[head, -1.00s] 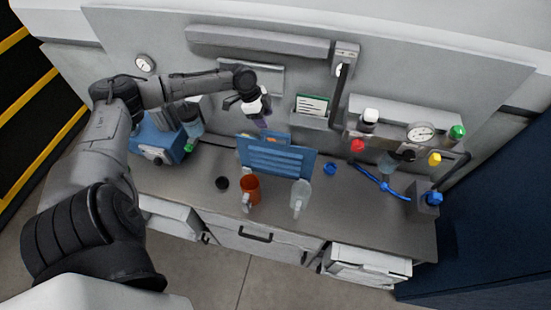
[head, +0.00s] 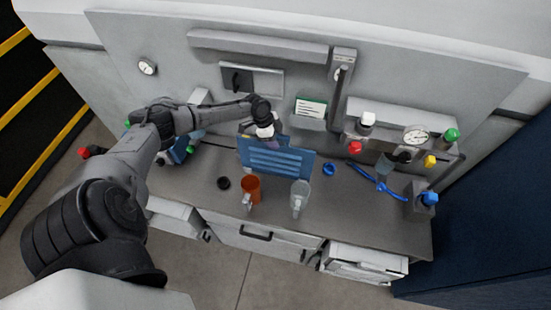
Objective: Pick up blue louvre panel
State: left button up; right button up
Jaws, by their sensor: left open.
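The blue louvre panel (head: 277,160) stands upright on the grey bench, with pale slats across its front. My left gripper (head: 268,140) is just behind and above the panel's top edge, left of its middle. It is open. The panel hides part of its fingertips, so I cannot tell whether they touch it. My right gripper is not in view.
A black cap (head: 223,183) lies to the left and a blue ring (head: 328,169) to the right. Valves and a gauge (head: 415,136) fill the right side.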

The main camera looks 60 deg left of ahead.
pick_arm(q)
jog(key=shift+f, duration=0.1)
grip_shut()
dwell(0.4)
dwell(1.0)
